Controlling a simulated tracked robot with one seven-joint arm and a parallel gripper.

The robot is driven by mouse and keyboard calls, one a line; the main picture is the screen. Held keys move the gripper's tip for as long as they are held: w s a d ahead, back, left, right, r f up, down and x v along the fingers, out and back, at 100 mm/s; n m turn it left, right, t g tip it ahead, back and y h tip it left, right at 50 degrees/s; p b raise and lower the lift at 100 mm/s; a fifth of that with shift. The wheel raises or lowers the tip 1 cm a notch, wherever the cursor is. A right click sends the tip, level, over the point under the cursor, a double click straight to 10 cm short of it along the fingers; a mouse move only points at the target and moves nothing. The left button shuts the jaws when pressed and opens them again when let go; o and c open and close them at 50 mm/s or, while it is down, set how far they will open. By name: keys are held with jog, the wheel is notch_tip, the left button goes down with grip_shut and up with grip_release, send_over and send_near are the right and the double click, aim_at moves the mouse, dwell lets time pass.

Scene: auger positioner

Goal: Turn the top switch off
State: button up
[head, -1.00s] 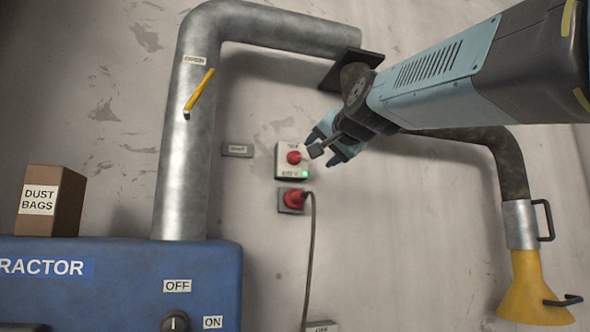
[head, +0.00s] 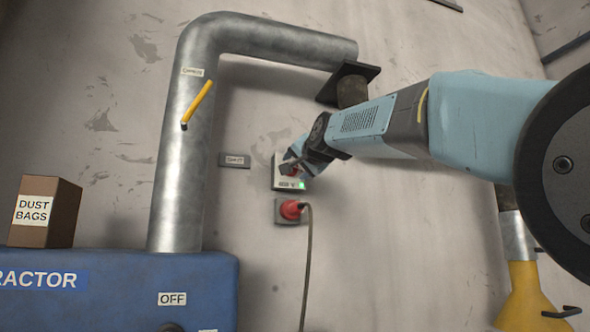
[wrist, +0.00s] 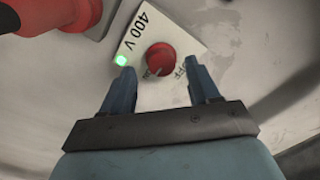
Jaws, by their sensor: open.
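The top switch is a red rotary knob (wrist: 160,60) on a pale wall box (head: 278,181), above the red plug. In the wrist view the box carries the labels "400 V" and "OFF", and a green light (wrist: 120,60) is lit. My gripper (wrist: 157,76) is open and empty, with one fingertip on either side of the knob's lower part. I cannot tell whether the fingertips touch the knob. In the head view my gripper (head: 291,163) covers most of the box's upper part, and the green light still shows below it.
A red plug (head: 292,209) with a hanging cable sits in a socket just below the box. A small wall label (head: 235,160) is to the left. A steel duct (head: 182,150) with a yellow lever (head: 198,105) and the blue extractor (head: 120,285) stand further left.

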jog(key=shift+x, duration=0.9)
jog(key=c, duration=1)
